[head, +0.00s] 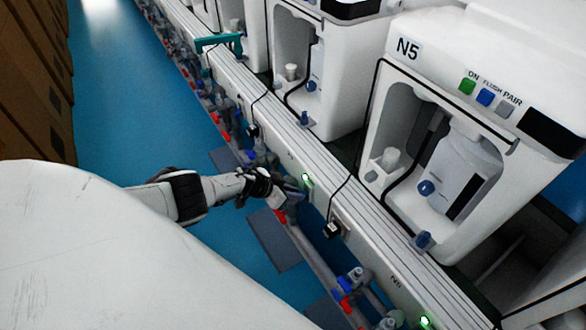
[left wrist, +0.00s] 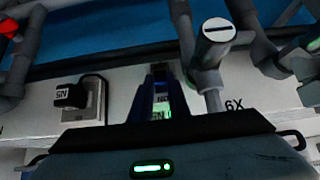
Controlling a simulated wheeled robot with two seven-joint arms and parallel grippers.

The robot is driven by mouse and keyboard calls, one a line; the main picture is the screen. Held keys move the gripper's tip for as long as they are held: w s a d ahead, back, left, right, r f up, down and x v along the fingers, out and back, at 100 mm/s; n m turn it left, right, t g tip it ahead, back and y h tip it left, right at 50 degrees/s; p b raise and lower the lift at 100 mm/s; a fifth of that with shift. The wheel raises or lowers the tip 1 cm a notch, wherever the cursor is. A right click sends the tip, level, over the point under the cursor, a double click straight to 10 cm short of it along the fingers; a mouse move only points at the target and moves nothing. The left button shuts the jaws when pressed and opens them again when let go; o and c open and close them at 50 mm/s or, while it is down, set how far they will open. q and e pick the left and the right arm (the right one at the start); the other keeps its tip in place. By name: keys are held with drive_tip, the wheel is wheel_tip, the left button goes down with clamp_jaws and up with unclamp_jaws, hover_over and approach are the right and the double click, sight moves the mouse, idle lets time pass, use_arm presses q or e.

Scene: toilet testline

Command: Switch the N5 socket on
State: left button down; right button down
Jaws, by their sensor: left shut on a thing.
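The N5 unit's white housing (head: 405,75) stands at the right in the head view. A black plug (head: 333,229) sits on the white rail below it. My left gripper (head: 279,197) is at the rail's front face, just left of a lit green light (head: 306,177). In the left wrist view its fingers (left wrist: 161,90) are close together around a narrow, green-lit switch part (left wrist: 161,108), right of the plug. The fingers partly hide this part. My right gripper is out of view.
Grey pipes (head: 318,258) with red and blue valve handles run along the rail, close to my left gripper. They also show in the left wrist view (left wrist: 205,60). Another green light (head: 424,321) is lit lower right. The blue floor (head: 135,110) is open on the left.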

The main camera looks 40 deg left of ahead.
use_arm(q)
drive_tip(key=shift+w+d+r+g, duration=0.2)
drive_tip(key=shift+d+r+g, duration=0.15)
drive_tip(key=shift+g, duration=0.45)
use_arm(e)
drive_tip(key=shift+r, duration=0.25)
use_arm(q)
drive_tip(key=shift+y, duration=0.3)
drive_tip(key=c, duration=1.7)
unclamp_jaws()
drive_tip(key=shift+w+a, duration=0.1)
drive_tip(key=shift+a+r, duration=0.1)
